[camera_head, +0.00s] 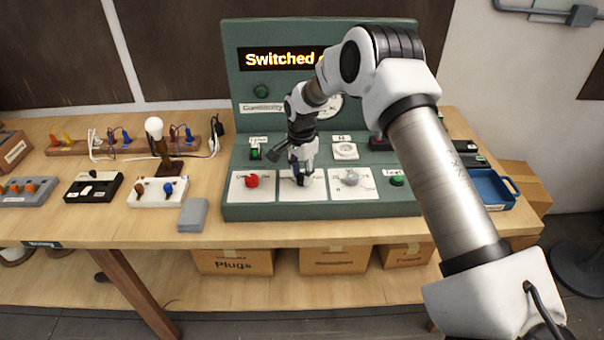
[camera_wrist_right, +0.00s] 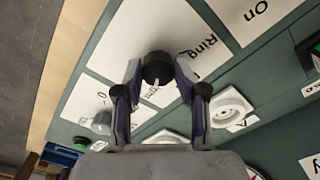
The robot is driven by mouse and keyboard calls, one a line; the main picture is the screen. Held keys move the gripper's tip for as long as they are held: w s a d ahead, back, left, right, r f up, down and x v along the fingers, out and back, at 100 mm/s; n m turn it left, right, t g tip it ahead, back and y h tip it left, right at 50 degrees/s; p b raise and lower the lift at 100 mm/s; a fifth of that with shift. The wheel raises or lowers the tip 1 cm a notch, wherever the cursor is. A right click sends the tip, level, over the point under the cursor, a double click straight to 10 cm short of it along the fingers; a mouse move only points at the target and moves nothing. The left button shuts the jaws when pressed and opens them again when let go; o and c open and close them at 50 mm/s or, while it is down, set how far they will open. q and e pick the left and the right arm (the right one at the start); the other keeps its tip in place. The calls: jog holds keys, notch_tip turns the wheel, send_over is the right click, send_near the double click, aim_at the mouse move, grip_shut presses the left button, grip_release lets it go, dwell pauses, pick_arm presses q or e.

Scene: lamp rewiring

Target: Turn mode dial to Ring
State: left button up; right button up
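The mode dial is a round black knob (camera_wrist_right: 157,68) with a white pointer mark on a white plate of the green panel. In the right wrist view the word "Ring" (camera_wrist_right: 203,49) is printed to the right of the dial, and the pointer mark faces down in the picture, away from that word. My right gripper (camera_head: 301,178) is down at the middle plate and hides most of the dial in the head view. In the right wrist view its two fingers (camera_wrist_right: 158,72) stand open on either side of the dial, with narrow gaps. My left gripper is not in view.
A red knob (camera_head: 252,181) sits left of the dial and a grey knob (camera_head: 350,179) right of it. A white socket (camera_head: 345,151) and a green button (camera_head: 397,180) are nearby. A lamp bulb (camera_head: 154,127) stands left of the panel. A blue tray (camera_head: 490,188) lies at right.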

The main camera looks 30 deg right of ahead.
jog(key=shift+s+f, duration=0.2)
jog(key=shift+s, duration=0.1)
grip_shut()
jog(key=shift+f, duration=0.1)
jog(key=shift+n, duration=0.3)
jog(key=n, duration=1.1)
jog(key=shift+n, duration=0.3)
jog(key=n, duration=0.6)
jog(key=shift+d+f, duration=0.1)
jog(key=n, duration=0.5)
jog(key=shift+n+b, duration=0.3)
jog(key=shift+n, duration=0.1)
